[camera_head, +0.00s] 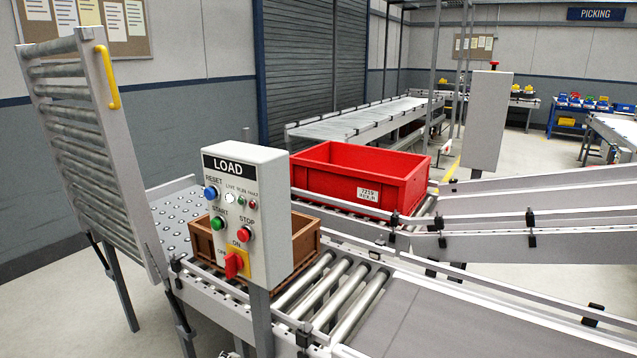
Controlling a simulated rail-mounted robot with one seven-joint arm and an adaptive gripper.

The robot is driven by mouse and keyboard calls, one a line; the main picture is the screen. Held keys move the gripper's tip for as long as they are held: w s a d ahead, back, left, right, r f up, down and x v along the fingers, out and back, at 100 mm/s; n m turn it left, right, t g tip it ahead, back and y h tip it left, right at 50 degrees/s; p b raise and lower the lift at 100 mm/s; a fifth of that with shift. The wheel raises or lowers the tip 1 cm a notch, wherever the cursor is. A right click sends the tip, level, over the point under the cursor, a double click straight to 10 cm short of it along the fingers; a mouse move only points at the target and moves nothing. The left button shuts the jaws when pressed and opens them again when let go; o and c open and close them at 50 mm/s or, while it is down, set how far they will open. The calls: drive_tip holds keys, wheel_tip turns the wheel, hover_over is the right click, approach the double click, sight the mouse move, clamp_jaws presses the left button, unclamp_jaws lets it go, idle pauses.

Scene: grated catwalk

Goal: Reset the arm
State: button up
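No part of my arm or my gripper shows in the camera_head view. A grey control box (266,171) labelled LOAD stands on a post in the middle left. It has a blue RESET button (210,192), a green START button (217,223), a red STOP button (246,233) and a red rotary switch (236,263) near an ON mark. Small indicator lamps (240,200) sit beside the RESET button; one shows bright white.
A red crate (400,188) stands on rollers behind the box. A brown crate (305,240) is partly hidden behind the box. A raised roller gate (125,160) with a yellow handle (107,77) stands at left. A belt conveyor (440,325) fills the front right.

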drive_tip(key=s+d+f+m+g+p, duration=0.15)
drive_tip(key=s+d+f+g, duration=0.25)
drive_tip(key=d+f, duration=0.7)
drive_tip(key=s+d+f+m+g, duration=0.35)
drive_tip(key=d+f, duration=0.55)
drive_tip(key=f, duration=0.4)
drive_tip(key=s+d+f+m+g+y+p, duration=0.1)
drive_tip(key=s+d+f+m+g+y, duration=0.1)
drive_tip(key=s+d, duration=0.7)
drive_tip(key=s+d+f+m+g+y+p, duration=0.2)
drive_tip(key=s+d+f+m+g, duration=0.3)
drive_tip(key=s, duration=1)
drive_tip(key=d+f+g, duration=0.1)
drive_tip(key=d+f, duration=0.2)
drive_tip(key=d, duration=0.2)
drive_tip(key=shift+s+d+f+y, duration=0.15)
drive_tip(key=shift+s+f+y, duration=0.15)
drive_tip(key=shift+f, duration=0.05)
